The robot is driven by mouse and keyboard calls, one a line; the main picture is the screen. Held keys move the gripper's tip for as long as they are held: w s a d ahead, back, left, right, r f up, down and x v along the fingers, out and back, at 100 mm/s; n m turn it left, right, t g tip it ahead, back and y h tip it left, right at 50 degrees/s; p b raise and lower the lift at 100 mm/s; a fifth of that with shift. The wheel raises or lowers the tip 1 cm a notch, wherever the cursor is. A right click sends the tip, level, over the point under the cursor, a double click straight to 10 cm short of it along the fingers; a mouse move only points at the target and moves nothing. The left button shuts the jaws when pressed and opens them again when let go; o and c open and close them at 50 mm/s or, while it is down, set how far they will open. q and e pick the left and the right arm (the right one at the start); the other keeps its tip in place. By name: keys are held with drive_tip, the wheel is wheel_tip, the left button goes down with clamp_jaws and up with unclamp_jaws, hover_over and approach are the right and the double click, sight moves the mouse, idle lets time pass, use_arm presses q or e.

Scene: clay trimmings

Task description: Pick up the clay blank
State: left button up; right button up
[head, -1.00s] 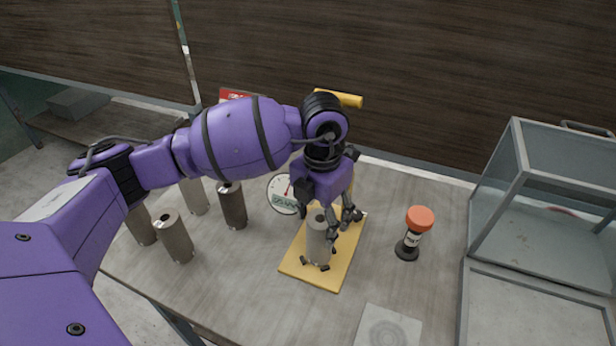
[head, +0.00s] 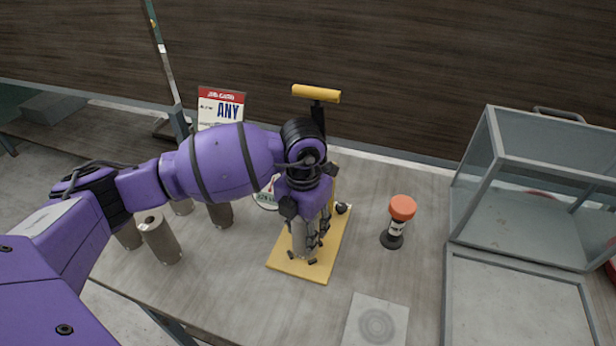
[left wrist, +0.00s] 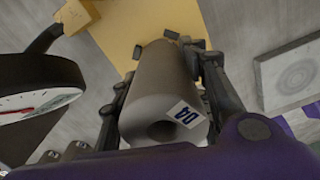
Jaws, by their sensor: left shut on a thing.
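The clay blank (head: 300,242) is a grey cylinder, upright at the yellow board (head: 318,272) in the head view. In the left wrist view the blank (left wrist: 158,88) shows a hole in its end and a white label reading 40. My left gripper (head: 310,238) comes down over it from above, shut on it, with fingers on both sides (left wrist: 172,85). The gripper hides the blank's upper part in the head view. I cannot tell whether its base touches the board. My right gripper is not in view.
Several similar cylinders (head: 160,240) stand left of the board. A dial gauge (head: 266,196) and a yellow-handled post (head: 316,94) are close behind. Small dark bits lie on the board.

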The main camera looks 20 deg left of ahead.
use_arm(q)
clamp_jaws()
drive_tip(key=shift+r, duration=0.1)
drive_tip(key=shift+w, duration=0.1)
